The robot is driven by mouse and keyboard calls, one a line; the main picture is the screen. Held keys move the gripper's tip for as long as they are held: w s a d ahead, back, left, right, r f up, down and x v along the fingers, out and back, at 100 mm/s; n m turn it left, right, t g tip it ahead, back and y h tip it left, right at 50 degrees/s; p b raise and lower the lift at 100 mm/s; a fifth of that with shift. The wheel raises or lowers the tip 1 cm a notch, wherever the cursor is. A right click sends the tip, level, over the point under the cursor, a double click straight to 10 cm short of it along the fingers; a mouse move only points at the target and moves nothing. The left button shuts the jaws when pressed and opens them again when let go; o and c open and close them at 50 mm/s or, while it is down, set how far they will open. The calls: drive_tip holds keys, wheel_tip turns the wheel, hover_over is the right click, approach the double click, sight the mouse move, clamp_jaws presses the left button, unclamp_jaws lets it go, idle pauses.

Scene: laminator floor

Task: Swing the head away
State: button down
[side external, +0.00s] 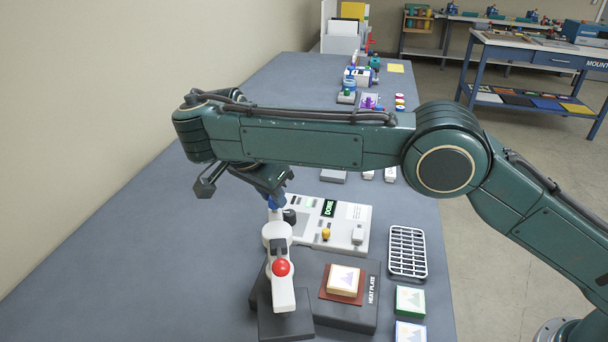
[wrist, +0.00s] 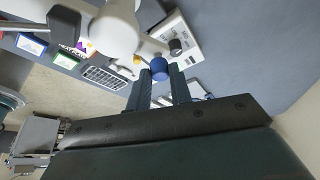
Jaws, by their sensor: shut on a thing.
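The press's white swing head (side external: 278,242) with a red ball (side external: 281,268) stands over the dark base (side external: 286,322), left of the heat plate (side external: 345,318). A pale picture tile (side external: 344,280) on a brown pad lies uncovered on the plate. My gripper (side external: 273,198) is at the head's far end, shut on its blue grip (side external: 273,206). In the wrist view the blue grip (wrist: 159,69) sits between my gripper's (wrist: 160,80) two dark fingers, with the white head (wrist: 112,36) beyond. My wrist partly hides the grip in the side view.
A control box (side external: 345,238) reading DONE stands behind the plate. A wire rack (side external: 407,252) and green-edged (side external: 410,300) and blue-edged (side external: 410,332) tiles lie to the right. Several small items crowd the bench's far end. The bench left of the press is clear.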

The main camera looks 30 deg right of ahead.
drive_tip(key=c, duration=1.3)
unclamp_jaws()
drive_tip(key=shift+o, duration=0.2)
drive_tip(key=shift+a+n, duration=0.15)
drive_tip(key=shift+n, duration=0.25)
